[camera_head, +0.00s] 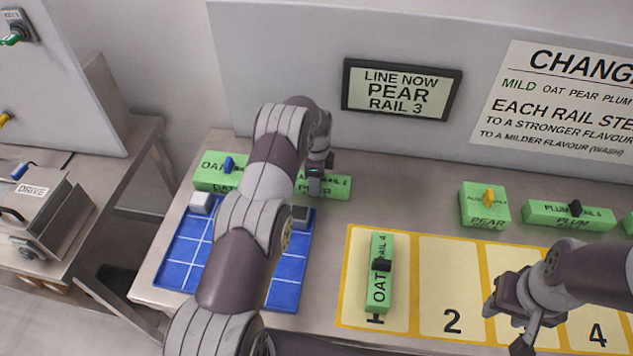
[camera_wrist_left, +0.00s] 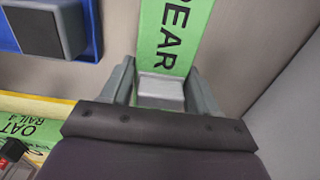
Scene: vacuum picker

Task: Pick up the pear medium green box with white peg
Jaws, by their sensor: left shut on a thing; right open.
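The green box marked PEAR (camera_head: 338,188) lies on the table behind the blue grid mat, its left part hidden by my left arm. In the left wrist view the same box (camera_wrist_left: 172,40) shows its PEAR lettering, with a white peg (camera_wrist_left: 160,91) between the fingers. My left gripper (camera_head: 315,182) is shut on that peg; it also shows in the left wrist view (camera_wrist_left: 161,92). Whether the box is off the table I cannot tell. My right gripper (camera_head: 510,312) is open and empty over the yellow-framed board at right.
An OAT box with a blue peg (camera_head: 222,178) sits just left. The blue mat (camera_head: 185,252) carries a white block (camera_head: 201,203) and a dark block (camera_head: 300,215). Another OAT box (camera_head: 379,285) lies on slot 1. A yellow-pegged PEAR box (camera_head: 484,208) and PLUM box (camera_head: 568,216) stand at right.

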